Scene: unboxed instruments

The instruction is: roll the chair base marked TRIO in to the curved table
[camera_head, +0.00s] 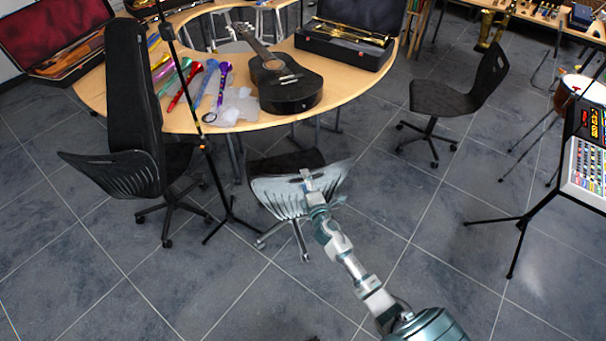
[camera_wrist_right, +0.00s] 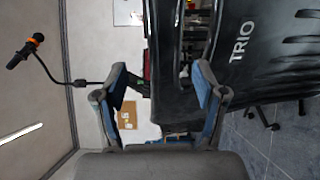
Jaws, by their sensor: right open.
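A swivel chair (camera_head: 268,190) with a shiny, slatted back stands at the front edge of the curved table (camera_head: 345,85), its seat partly under or close to the edge. In the right wrist view, a black chair back (camera_wrist_right: 250,65) carries the white word TRIO, turned sideways. My right gripper (camera_head: 308,181) is at the top of the chair back in the head view. My left gripper is out of view.
A black chair (camera_head: 130,173) with a tall black case (camera_head: 130,90) stands at left, beside a microphone stand (camera_head: 205,150). Another chair (camera_head: 445,97) stands at right. A guitar (camera_head: 285,82) lies on the table. A tripod stand (camera_head: 525,220) is at far right. The front floor is clear.

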